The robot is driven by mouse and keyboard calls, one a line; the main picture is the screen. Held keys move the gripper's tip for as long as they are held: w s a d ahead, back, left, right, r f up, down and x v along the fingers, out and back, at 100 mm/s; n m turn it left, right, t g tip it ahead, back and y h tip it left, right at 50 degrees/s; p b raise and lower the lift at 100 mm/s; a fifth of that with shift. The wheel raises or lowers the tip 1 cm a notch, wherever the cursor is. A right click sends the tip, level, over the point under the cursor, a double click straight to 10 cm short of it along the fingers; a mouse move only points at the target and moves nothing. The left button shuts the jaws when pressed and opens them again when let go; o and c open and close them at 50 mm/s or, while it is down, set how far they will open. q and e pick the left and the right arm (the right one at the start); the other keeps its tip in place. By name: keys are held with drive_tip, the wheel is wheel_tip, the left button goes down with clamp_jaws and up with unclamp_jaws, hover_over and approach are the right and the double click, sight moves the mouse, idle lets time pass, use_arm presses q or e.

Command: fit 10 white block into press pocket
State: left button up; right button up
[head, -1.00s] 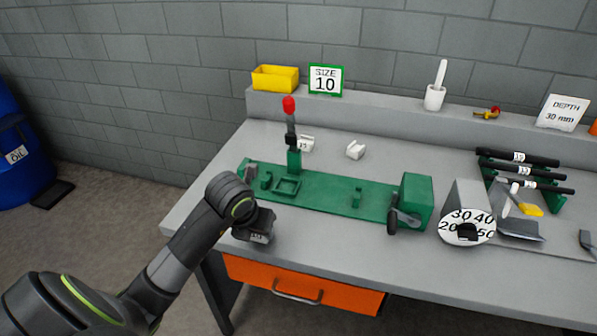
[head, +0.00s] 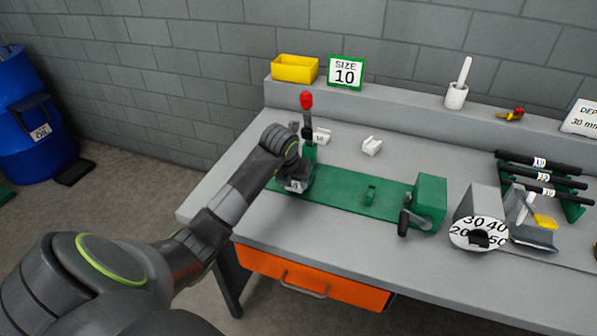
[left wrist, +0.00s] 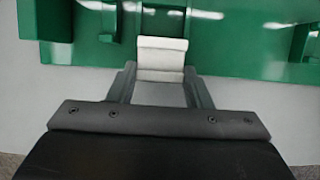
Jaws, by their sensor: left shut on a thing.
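My left gripper (head: 298,186) is shut on a white block (left wrist: 161,60), which sticks out past the fingertips in the left wrist view. In the head view the held block's label is too small to read surely. The green press (head: 338,195) lies on the bench with a red-knobbed lever (head: 306,102) at its left end. The gripper is over that left end and hides the pocket in the head view. In the left wrist view the block's far end is close to a green wall (left wrist: 161,24); I cannot tell whether they touch. My right gripper is not in view.
Two other white blocks stand behind the press, one beside the lever (head: 321,136) and one further right (head: 372,146). A sign reads SIZE 10 (head: 345,73). A yellow bin (head: 295,68) is on the back ledge. A dial (head: 478,234) and black-handled tools (head: 541,176) are at right.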

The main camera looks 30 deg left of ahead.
use_arm(q)
drive_tip(key=shift+w+a, duration=0.15)
drive_tip(key=shift+w, duration=0.7)
drive_tip(key=w, duration=0.2)
drive_tip(key=shift+w+a+p, duration=0.35)
drive_tip(key=shift+s+f, duration=0.1)
drive_tip(key=shift+f, duration=0.6)
drive_tip(key=shift+c, duration=0.4)
drive_tip(key=shift+s+f, duration=0.1)
drive_tip(key=shift+s, duration=0.1)
drive_tip(key=o, duration=1.1)
drive_tip(key=shift+w+f, duration=0.15)
drive_tip(key=shift+w, duration=0.05)
drive_tip(key=shift+s+r, duration=0.1)
drive_tip(key=shift+r, duration=0.15)
